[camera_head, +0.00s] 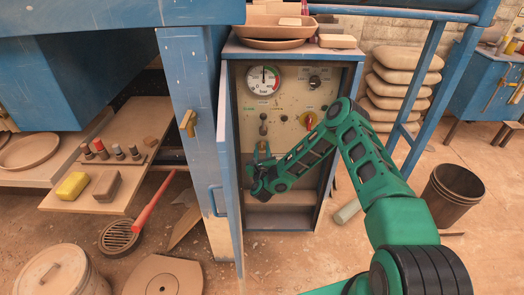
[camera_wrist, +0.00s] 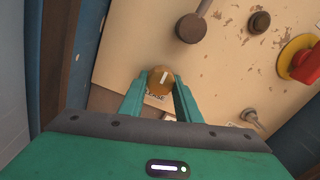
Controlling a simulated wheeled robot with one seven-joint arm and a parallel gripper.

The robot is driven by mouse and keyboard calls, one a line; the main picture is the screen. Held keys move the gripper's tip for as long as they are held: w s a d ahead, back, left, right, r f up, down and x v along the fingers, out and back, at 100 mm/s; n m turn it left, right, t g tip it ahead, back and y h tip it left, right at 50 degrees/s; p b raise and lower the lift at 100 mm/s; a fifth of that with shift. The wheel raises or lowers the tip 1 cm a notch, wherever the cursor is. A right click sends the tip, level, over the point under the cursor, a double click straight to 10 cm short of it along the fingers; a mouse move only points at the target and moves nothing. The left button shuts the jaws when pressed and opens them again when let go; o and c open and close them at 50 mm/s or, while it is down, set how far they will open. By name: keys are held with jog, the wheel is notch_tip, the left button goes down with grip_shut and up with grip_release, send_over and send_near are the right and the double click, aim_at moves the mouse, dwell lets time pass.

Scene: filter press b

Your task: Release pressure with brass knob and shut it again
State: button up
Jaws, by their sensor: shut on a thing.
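The brass knob (camera_wrist: 161,80) is round with a pale pointer line on its face, and sits low on the cream control panel (camera_head: 285,100). In the wrist view a partly covered label shows just below it. My gripper (camera_wrist: 160,88) has its two green fingers on either side of the knob and is shut on it. In the head view my gripper (camera_head: 262,152) reaches into the open blue cabinet at the panel's lower left, and the knob is too small and covered to make out. A round pressure gauge (camera_head: 263,80) sits at the panel's upper left.
The open cabinet door (camera_head: 225,150) stands close left. Bowls (camera_head: 275,30) rest on top.

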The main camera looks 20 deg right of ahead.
jog(key=n, duration=0.8)
jog(key=shift+n, duration=0.4)
jog(key=n, duration=0.4)
jog(key=shift+r, duration=0.1)
jog(key=shift+s+a+n, duration=0.1)
jog(key=shift+a+n, duration=0.05)
jog(key=shift+n, duration=1.75)
jog(key=o, duration=1.1)
jog(key=shift+c, duration=0.2)
